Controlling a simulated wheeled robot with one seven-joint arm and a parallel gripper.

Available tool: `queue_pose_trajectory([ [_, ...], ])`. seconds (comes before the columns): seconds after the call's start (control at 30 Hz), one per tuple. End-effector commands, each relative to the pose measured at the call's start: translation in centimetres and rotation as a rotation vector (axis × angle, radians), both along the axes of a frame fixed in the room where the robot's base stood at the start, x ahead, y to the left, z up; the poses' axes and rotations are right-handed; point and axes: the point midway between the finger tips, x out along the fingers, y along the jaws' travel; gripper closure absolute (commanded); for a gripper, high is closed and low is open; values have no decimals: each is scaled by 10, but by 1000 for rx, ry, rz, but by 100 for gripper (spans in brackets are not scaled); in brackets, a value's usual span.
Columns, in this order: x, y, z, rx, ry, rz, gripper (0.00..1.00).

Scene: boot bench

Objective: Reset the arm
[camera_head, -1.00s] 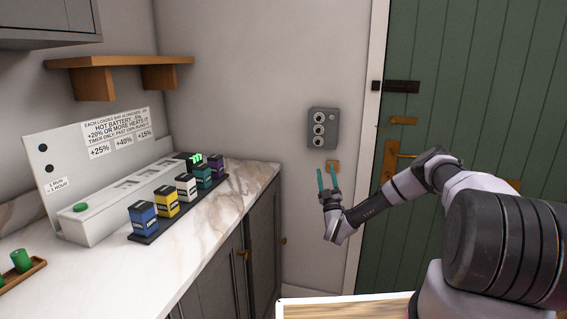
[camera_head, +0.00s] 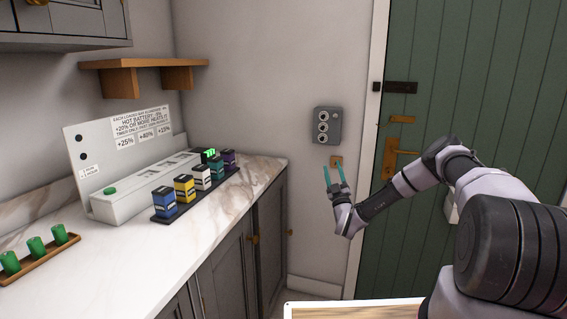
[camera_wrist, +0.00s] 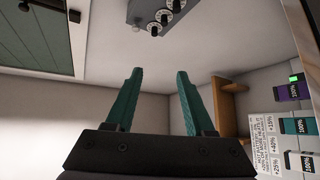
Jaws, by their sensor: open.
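My gripper (camera_head: 335,177) is open and empty, with its two teal fingers pointing up in front of the grey wall. It is in the air, to the right of the counter and just below a grey box with several round dials (camera_head: 327,125) on the wall. In the wrist view, the gripper's fingers (camera_wrist: 155,95) stand apart with nothing between them, and the dial box (camera_wrist: 155,14) shows at the top. My arm reaches in from the right side of the head view.
The marble counter (camera_head: 130,255) at left bears a white charger (camera_head: 120,205), several coloured batteries on a black strip (camera_head: 200,195), and green cylinders on a wooden tray (camera_head: 50,255). A wooden shelf (camera_head: 140,64) hangs above. A green door (camera_head: 480,90) is at right.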

Motion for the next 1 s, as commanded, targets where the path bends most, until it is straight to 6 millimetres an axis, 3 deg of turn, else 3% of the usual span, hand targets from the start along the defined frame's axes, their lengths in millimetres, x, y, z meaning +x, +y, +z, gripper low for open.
queue_pose_trajectory([
  [0.37, 30, 20, 51, -14, 164, 150, 46],
  [0.6, 44, 37, 108, -45, 399, 258, 46],
  [0.77, 37, 38, 147, -59, 588, 273, 46],
  [1.0, -2, 21, 206, -30, 852, 206, 46],
])
